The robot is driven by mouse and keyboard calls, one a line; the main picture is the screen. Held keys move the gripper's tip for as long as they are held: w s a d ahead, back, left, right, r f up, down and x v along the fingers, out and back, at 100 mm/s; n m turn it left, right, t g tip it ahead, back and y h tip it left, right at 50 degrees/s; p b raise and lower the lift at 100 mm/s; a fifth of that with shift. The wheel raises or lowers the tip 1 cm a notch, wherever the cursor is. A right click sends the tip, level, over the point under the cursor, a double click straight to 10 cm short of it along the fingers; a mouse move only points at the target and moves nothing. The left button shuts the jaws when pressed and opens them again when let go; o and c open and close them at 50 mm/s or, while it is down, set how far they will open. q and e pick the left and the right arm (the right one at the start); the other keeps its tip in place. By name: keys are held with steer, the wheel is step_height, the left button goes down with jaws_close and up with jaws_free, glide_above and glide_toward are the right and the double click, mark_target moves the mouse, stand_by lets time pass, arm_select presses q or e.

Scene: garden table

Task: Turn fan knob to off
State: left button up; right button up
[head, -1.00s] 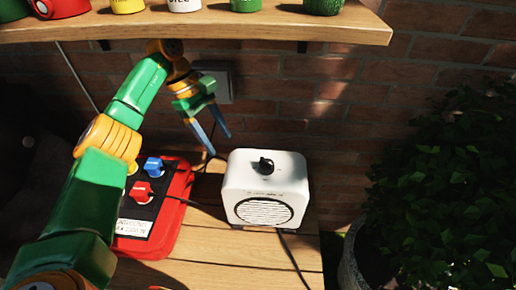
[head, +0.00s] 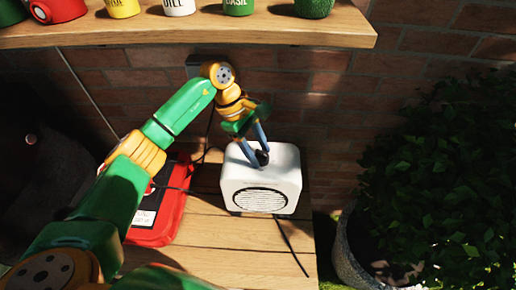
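The fan is a small white box (head: 287,180) with a round slatted grille on its front, standing on the wooden table. Its black knob (head: 262,158) is on top, partly hidden by my gripper. My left gripper (head: 258,154) reaches down from above with its two blue-grey fingers apart at the knob, one on each side. I cannot tell whether the fingers press on the knob. My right gripper is not in view.
A red case (head: 170,217) lies left of the fan, partly hidden by my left arm. A wooden shelf (head: 340,28) with pots runs above. A leafy plant (head: 440,170) stands at the right. The tabletop (head: 220,255) in front is mostly clear.

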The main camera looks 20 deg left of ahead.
arm_select(q)
jaws_close()
steer(key=shift+n, duration=0.3)
